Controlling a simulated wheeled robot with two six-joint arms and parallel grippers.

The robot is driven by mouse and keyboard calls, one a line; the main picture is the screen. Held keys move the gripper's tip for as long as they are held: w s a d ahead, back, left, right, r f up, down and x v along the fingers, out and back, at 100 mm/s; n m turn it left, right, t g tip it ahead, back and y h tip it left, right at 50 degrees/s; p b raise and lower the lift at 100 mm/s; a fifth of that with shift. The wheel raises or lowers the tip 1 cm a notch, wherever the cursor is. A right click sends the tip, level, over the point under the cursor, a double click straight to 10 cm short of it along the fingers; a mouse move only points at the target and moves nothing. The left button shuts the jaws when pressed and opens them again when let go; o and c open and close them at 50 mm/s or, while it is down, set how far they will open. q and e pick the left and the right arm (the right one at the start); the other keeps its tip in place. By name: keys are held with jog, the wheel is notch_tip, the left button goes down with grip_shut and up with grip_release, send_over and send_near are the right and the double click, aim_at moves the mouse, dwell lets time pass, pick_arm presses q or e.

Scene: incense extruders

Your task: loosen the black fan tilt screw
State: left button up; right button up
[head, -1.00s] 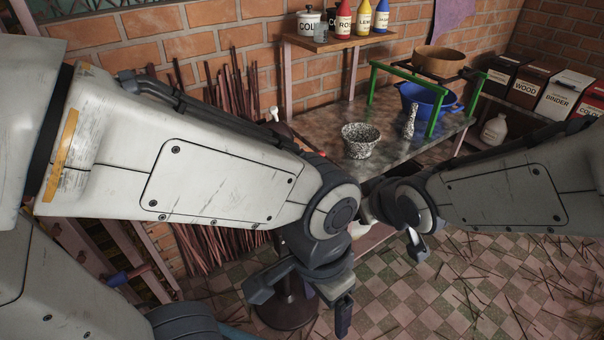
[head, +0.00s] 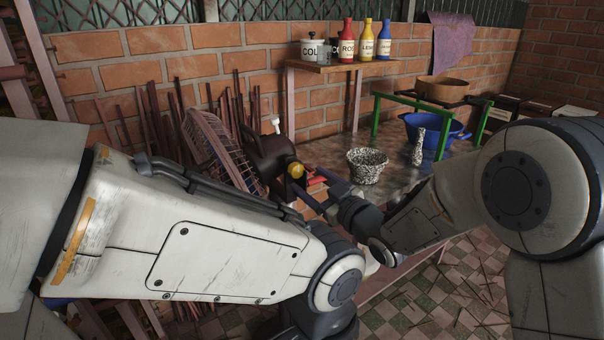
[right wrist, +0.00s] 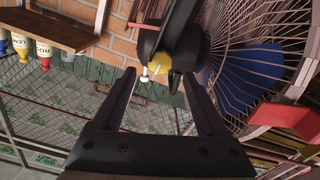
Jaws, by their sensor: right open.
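The fan, with its wire cage (head: 214,150) and dark motor housing (head: 266,156), stands at the left of the table in the head view. A yellow knob (head: 296,170) sits on the housing's right side. In the right wrist view the knob (right wrist: 157,66) and a small white piece lie between and just beyond the fingertips. I cannot clearly pick out the black tilt screw among the dark fan parts. My right gripper (right wrist: 159,74) is open and empty, pointing at the fan's side; in the head view it is partly hard to make out. My left gripper is out of view.
The wire cage (right wrist: 262,75) is close to one finger. A speckled bowl (head: 367,165), a speckled vase (head: 418,147) and a blue pot (head: 436,130) stand on the table behind my right arm. A wooden shelf (head: 338,67) holds bottles and jars.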

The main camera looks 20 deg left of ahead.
aim_at(298, 172)
jog(key=shift+x, duration=2.3)
grip_shut()
